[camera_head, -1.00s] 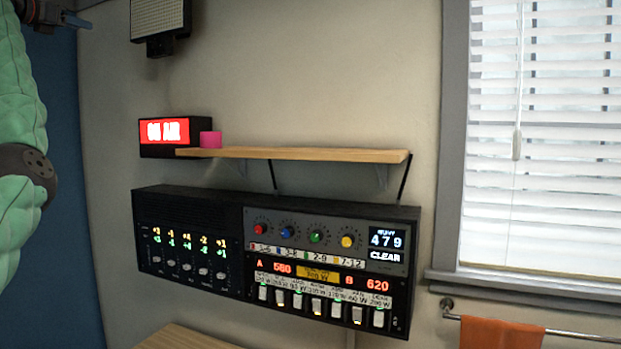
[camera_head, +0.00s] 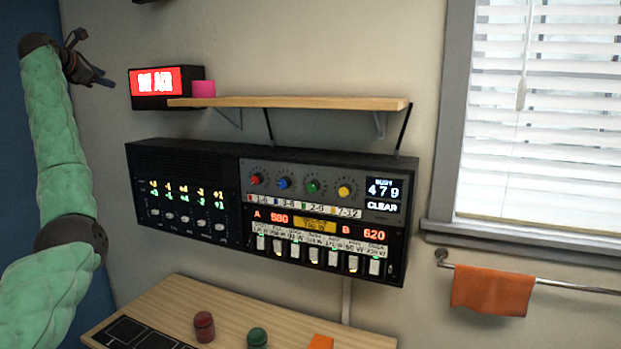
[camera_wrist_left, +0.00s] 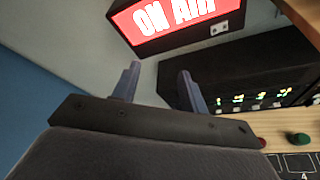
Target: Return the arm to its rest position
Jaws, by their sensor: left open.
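My left arm, in a green padded sleeve, comes in from the left in the head view. My left gripper (camera_head: 103,77) is at the upper left, beside the lit ON AIR sign (camera_head: 155,82) and to its left. In the left wrist view its two fingers (camera_wrist_left: 158,84) stand apart with nothing between them. The sign (camera_wrist_left: 180,18) shows above the fingertips there, and the wall lies beyond them. My right gripper is not in view.
A wooden shelf (camera_head: 300,102) with a pink block (camera_head: 203,89) is on the wall. A black control panel (camera_head: 185,205) hangs below it. A wooden table (camera_head: 165,304) holds a red jar (camera_head: 204,326) and a green jar (camera_head: 257,338). An orange towel (camera_head: 490,290) hangs at right.

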